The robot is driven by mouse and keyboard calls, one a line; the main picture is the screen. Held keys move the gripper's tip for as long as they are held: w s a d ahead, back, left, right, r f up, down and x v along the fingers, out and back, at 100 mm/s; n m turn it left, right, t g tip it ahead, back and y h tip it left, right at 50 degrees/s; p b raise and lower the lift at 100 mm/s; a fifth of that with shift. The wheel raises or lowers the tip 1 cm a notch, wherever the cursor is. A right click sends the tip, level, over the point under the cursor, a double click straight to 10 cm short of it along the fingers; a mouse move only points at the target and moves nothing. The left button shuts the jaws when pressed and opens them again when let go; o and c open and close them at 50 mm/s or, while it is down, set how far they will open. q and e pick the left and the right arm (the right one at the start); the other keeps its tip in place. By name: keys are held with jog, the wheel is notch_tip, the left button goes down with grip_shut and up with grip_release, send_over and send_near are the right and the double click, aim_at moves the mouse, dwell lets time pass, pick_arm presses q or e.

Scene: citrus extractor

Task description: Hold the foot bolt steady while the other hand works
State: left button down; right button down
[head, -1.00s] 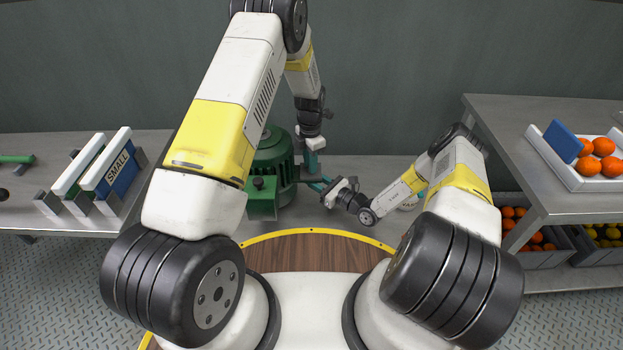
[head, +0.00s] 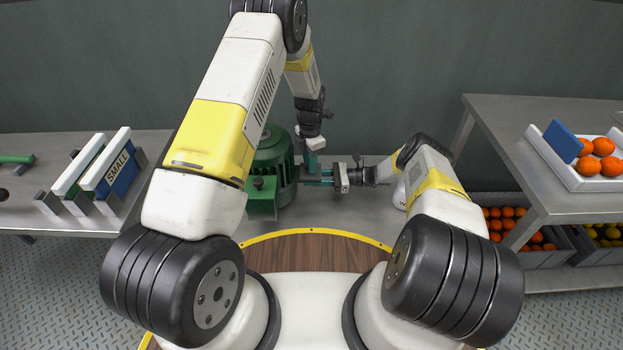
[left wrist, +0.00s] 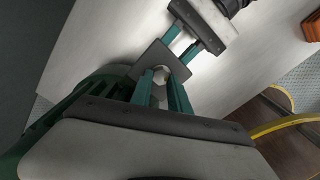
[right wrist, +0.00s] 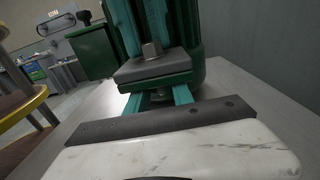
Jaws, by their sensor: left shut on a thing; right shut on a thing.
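The foot bolt (right wrist: 151,52) shows a metal head above a flat grey foot plate (right wrist: 160,68) on the green motor-like machine (head: 273,165). My left gripper (head: 312,172) points down from above; its teal fingers (right wrist: 148,25) close around the bolt head. The left wrist view shows its fingers (left wrist: 165,88) over the plate (left wrist: 160,62). My right gripper (head: 315,183) comes in level from the right; its teal fingers (right wrist: 158,98) reach under the plate around a small metal part (right wrist: 162,94), mostly hidden, which I cannot identify for sure.
A bench at left holds a rack with a SMALL sign (head: 118,168). A shelf at right carries a white tray (head: 560,165) of oranges, with fruit crates (head: 518,255) below. The grey table is clear in front of the machine.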

dwell(0.5)
jog(key=c, duration=1.2)
grip_release()
jog(key=shift+c, duration=0.2)
jog(key=shift+t, duration=0.3)
